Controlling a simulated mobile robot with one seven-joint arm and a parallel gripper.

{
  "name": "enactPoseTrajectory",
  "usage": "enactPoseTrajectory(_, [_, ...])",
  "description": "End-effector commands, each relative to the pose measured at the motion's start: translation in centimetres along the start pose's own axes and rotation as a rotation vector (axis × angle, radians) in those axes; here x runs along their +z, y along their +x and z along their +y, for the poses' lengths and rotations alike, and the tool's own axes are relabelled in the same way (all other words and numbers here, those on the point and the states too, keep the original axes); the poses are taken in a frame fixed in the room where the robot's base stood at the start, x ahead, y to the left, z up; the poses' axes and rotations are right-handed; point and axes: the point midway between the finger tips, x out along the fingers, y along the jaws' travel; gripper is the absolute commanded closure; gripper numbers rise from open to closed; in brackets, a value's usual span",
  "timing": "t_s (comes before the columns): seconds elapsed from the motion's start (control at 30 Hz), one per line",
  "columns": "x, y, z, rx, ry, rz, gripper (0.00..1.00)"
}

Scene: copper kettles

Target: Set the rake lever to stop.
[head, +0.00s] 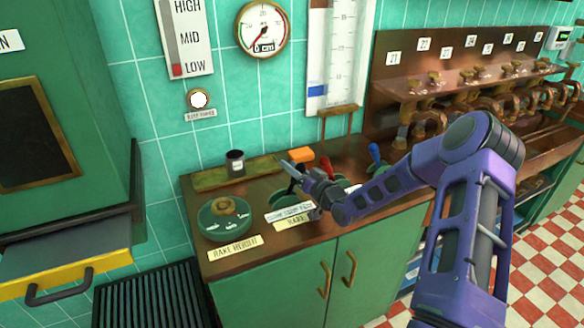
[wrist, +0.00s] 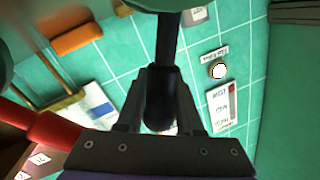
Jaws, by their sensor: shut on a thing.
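The rake lever has a black handle (head: 290,168) and stands on a green round base on the copper-brown console top. A pale plate marked RAKE (head: 297,221) lies in front of it, with a second plate above whose small print is hard to read. My gripper (head: 299,172) is at this handle. In the wrist view the black handle (wrist: 160,100) sits between the two fingers of my gripper (wrist: 160,118), which are shut on it. My gripper hides part of the lever and its base, so I cannot tell which position it points to.
A red lever (head: 327,165) and a blue lever (head: 374,152) stand to the right. A round RAKE HEIGHT dial (head: 225,217) is at left. A dark cup (head: 235,163) and an orange block (head: 301,155) are behind. The HIGH-MID-LOW scale (head: 185,38) shows red at LOW.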

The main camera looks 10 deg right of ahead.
Motion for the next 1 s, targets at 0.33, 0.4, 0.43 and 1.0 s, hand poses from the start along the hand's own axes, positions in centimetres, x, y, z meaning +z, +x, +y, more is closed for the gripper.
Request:
enactPoseTrajectory(0.33, [0.0,0.0,0.0,0.000,0.000,0.000,1.00])
enactPoseTrajectory(0.4, [0.0,0.0,0.0,0.000,0.000,0.000,1.00])
enactPoseTrajectory(0.43, [0.0,0.0,0.0,0.000,0.000,0.000,1.00])
enactPoseTrajectory(1.0, [0.8,0.5,-1.9,0.012,-0.184,-0.039,1.00])
